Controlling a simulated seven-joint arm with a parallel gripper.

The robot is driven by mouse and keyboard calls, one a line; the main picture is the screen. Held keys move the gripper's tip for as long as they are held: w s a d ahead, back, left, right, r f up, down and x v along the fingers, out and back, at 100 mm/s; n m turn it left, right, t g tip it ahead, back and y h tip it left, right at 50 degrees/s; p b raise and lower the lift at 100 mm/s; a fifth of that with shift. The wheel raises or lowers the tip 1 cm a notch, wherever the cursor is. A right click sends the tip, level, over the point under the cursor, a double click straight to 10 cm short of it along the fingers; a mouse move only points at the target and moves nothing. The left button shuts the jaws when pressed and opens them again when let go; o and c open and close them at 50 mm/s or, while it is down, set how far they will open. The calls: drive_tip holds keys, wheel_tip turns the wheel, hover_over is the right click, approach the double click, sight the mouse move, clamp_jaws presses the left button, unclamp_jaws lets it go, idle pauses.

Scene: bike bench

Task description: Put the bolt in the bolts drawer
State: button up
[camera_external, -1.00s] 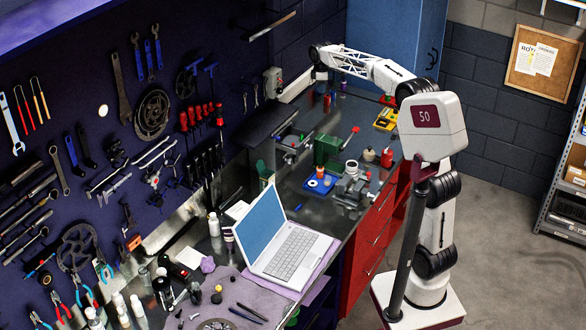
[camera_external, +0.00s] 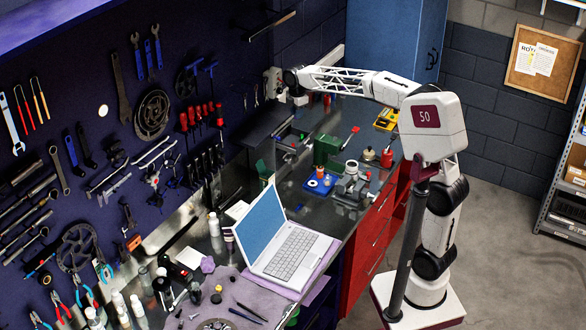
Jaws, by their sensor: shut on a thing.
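My gripper (camera_external: 299,99) hangs from the wrist at the end of my outstretched arm, over the back of the bench near the pegboard wall. It is small and dark in this view. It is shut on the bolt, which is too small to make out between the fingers. A small green box-like unit (camera_external: 327,149) stands on the bench in front of and below the gripper; I cannot tell whether it holds the bolts drawer. Red drawers (camera_external: 368,243) are set in the front of the bench, and their labels cannot be read.
A blue tray (camera_external: 320,184) with small parts and a grey vise (camera_external: 351,188) stand near the front. A yellow box (camera_external: 387,119), red bottle (camera_external: 387,156) and red-handled tool (camera_external: 349,137) are to the right. An open laptop (camera_external: 285,240) takes up the nearer bench.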

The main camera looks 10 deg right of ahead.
hover_over(297, 145)
wheel_tip(297, 145, down, 4)
drive_tip(key=shift+w+f, duration=0.15)
drive_tip(key=shift+w, duration=0.05)
drive_tip(key=shift+n, duration=0.3)
clamp_jaws()
drive_tip(key=shift+f, duration=0.1)
drive_tip(key=shift+f, duration=3.05)
drive_tip(key=shift+f, duration=1.85)
drive_tip(key=shift+f, duration=0.15)
